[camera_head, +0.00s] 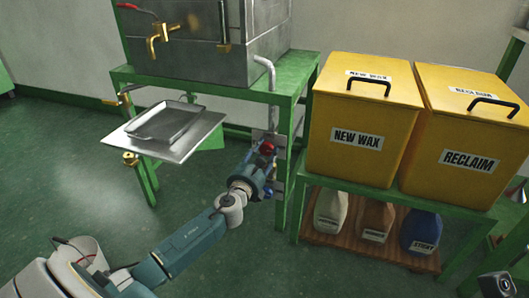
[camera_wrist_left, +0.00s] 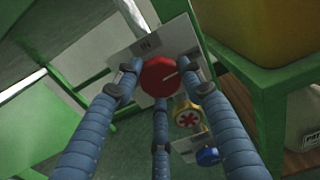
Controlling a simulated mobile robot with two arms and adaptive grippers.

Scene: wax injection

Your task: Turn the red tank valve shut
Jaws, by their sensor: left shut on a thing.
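The red tank valve (camera_wrist_left: 161,77) is a round red knob with a pale line on its face, in front of a white plate marked "IN" in the left wrist view. It also shows as a small red spot in the head view (camera_head: 267,148), by the leg of the green stand. My left gripper (camera_wrist_left: 158,78) has its blue fingers around the red knob, shut on it. In the head view my left gripper (camera_head: 262,160) reaches up to the valve and hides part of it. My right gripper is not clearly in view.
A yellow valve (camera_wrist_left: 187,112) and a blue knob (camera_wrist_left: 208,156) sit just below the red one. The green stand (camera_head: 228,86) carries a metal tank (camera_head: 190,50). Yellow bins (camera_head: 365,115) stand close on the right. A metal tray (camera_head: 166,121) juts out left.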

